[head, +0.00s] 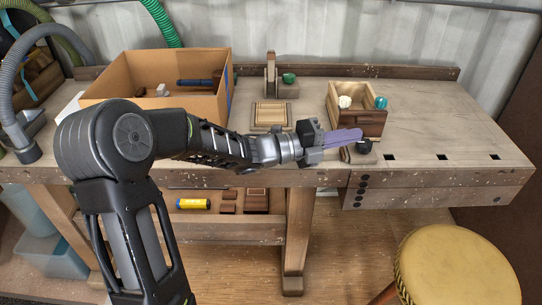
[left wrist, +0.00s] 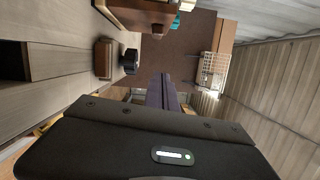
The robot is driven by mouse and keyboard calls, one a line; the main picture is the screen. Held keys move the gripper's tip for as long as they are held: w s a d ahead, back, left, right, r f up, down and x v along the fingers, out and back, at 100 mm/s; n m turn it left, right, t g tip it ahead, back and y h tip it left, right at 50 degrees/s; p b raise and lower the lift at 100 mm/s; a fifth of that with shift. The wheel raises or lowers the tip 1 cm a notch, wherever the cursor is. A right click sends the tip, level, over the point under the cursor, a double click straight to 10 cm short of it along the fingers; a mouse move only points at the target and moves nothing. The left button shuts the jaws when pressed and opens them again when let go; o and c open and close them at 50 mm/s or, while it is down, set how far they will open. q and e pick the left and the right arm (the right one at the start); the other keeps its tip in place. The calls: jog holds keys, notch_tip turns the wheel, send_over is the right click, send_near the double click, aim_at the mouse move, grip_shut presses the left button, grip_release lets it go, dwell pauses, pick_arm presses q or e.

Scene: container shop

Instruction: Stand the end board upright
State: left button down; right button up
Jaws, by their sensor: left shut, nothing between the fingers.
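I cannot tell for sure which piece is the end board. A flat framed wooden panel (head: 271,115) lies on the bench in the head view. Behind it a narrow wooden board (head: 270,74) stands upright beside a block with a green knob (head: 289,78). My left gripper (head: 345,136) has its purple fingers together, with nothing between them. It is over the bench's front part, right of the flat panel and in front of the small wooden box. A wooden block with a black knob (head: 359,152) is close by the fingertips; it also shows in the left wrist view (left wrist: 105,58). My right gripper is not in view.
A cardboard box (head: 150,112) with several items stands at the bench's left. The bench top (head: 440,125) is clear at right. A round stool (head: 455,270) stands in front.

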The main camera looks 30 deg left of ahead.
pick_arm(q)
jog(key=b+v, duration=0.2)
jog(key=v, duration=1.5)
jog(key=shift+b, duration=0.4)
jog(key=shift+w+a+r, duration=0.1)
jog(key=shift+r, duration=0.05)
